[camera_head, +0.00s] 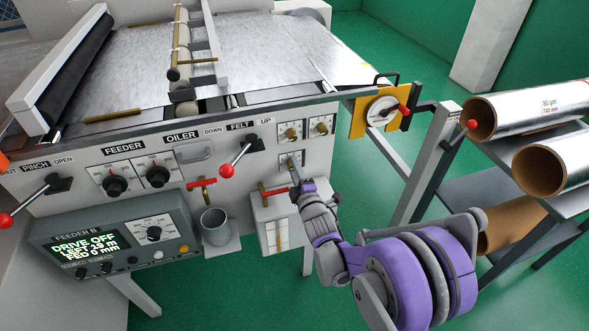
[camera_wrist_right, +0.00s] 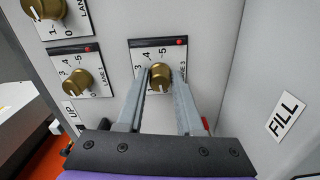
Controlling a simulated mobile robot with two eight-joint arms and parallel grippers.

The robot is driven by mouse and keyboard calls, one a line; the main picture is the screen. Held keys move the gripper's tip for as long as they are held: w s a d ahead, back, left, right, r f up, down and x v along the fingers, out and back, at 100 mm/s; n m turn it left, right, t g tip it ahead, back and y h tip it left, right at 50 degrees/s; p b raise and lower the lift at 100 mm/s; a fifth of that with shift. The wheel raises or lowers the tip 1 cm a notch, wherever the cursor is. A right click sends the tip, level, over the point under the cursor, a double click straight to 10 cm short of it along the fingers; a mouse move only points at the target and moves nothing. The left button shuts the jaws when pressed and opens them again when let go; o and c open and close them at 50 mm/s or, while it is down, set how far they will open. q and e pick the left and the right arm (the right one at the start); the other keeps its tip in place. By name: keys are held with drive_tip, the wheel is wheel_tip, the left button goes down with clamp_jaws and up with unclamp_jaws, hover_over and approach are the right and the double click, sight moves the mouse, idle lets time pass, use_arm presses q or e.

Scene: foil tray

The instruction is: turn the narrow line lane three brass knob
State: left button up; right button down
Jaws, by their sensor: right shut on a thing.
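A brass knob (camera_wrist_right: 161,78) on a small scale plate (camera_wrist_right: 170,49) sits between the two fingers of my right gripper (camera_wrist_right: 160,84) in the right wrist view. The fingers are shut on it from both sides. Numbers such as 3, 4 and 5 show around the knob, and a red mark is at the plate's edge. In the head view my right gripper (camera_head: 295,181) reaches up to the lower plate (camera_head: 289,160), below two other brass knobs. My left gripper is not in view.
Two neighbouring brass knobs show in the head view, one on the left (camera_head: 290,133) and one on the right (camera_head: 321,127). A red-handled lever (camera_head: 241,156) and a red T-handle (camera_head: 272,189) are close by. A rack of foil rolls (camera_head: 540,105) stands at right.

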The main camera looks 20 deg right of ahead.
drive_tip(key=c, duration=0.5)
unclamp_jaws()
drive_tip(key=shift+c, duration=0.2)
drive_tip(key=shift+s, duration=0.1)
drive_tip(key=s, duration=1)
drive_tip(key=shift+s+d+b, duration=0.2)
drive_tip(key=shift+s+b, duration=0.1)
